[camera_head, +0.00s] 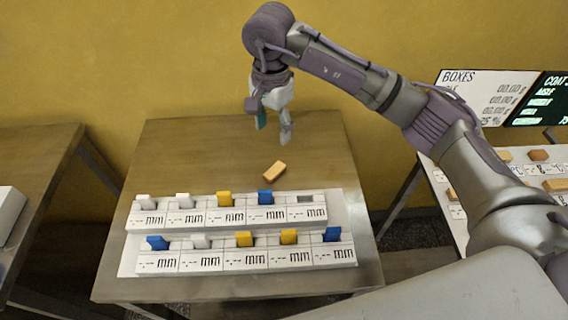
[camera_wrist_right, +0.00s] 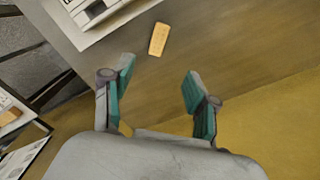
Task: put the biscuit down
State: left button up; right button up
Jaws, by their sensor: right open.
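The biscuit (camera_head: 274,172) is a small tan-orange block lying on the wooden table (camera_head: 180,160), just behind the back row of labelled holders. It also shows in the right wrist view (camera_wrist_right: 158,39), beyond the fingertips and apart from them. My right gripper (camera_head: 273,134) hangs above the table, behind the biscuit in the head view. Its teal-padded fingers are spread wide with nothing between them, as the right wrist view (camera_wrist_right: 157,74) shows. My left gripper is in neither view.
A white rack (camera_head: 128,262) with two rows of "mm" holders carrying white, yellow and blue pieces fills the table's front. Another table (camera_head: 50,150) stands at left. At right, a board (camera_head: 430,170) bears several biscuits below "BOXES" signs (camera_head: 480,95). The table's back is clear.

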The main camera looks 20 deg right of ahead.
jog(key=p, duration=0.2)
send_over(275, 169)
notch_tip(275, 169, down, 8)
jog(key=shift+w+a+f, duration=0.1)
jog(key=shift+f, duration=0.25)
notch_tip(275, 169, down, 5)
jog(key=shift+r+p, duration=0.15)
jog(key=shift+p, duration=1.05)
jog(key=c, duration=0.9)
